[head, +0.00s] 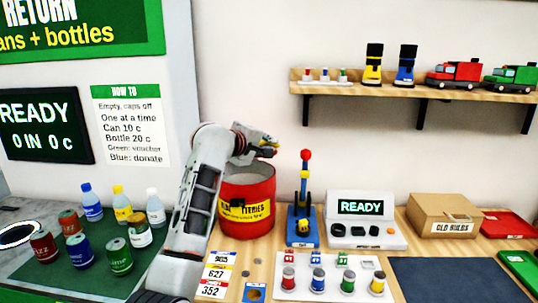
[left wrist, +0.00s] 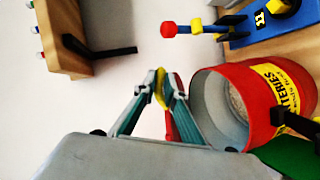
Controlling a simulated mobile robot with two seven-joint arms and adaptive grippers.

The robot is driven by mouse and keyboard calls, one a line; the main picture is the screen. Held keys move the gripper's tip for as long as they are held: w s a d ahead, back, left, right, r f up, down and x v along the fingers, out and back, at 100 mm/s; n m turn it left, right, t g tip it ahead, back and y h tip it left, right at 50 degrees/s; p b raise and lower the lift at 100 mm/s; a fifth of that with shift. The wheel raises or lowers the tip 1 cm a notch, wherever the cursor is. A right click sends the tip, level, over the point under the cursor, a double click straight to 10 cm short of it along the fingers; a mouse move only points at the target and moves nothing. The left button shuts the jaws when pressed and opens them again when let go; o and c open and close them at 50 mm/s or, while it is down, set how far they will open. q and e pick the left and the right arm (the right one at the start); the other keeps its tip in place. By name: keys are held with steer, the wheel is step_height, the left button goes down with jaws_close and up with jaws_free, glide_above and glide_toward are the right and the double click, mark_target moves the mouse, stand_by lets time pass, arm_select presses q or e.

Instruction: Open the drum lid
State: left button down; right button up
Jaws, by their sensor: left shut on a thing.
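The red drum (head: 262,217) with a yellow batteries label stands on the counter, left of centre; it also shows in the left wrist view (left wrist: 286,75). Its top is open and the grey inside shows. My left gripper (head: 266,148) is above the drum's back rim. In the left wrist view its fingers (left wrist: 160,88) are shut on a yellow handle (left wrist: 160,93). A thin red piece behind the fingers, beside the drum mouth, looks like the lid (left wrist: 170,124) seen nearly edge-on, mostly hidden. My right gripper is not in view.
A blue lever stand (head: 301,222) with a red knob is close right of the drum. Bottles and cans stand on a green mat (head: 75,262) at left. A wall shelf (head: 420,91) hangs above right. A dark mat (head: 455,280) at front right is clear.

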arm_select(q)
steer(key=shift+w+a+r+g, duration=0.1)
steer(key=shift+w+r+g, duration=0.15)
steer(key=shift+w+g, duration=0.05)
stand_by(0.4)
steer(key=c, duration=2.1)
jaws_free()
steer(key=shift+c, duration=0.2)
steer(key=shift+r, duration=0.1)
step_height(320, 180, up, 10)
steer(key=shift+f, duration=0.1)
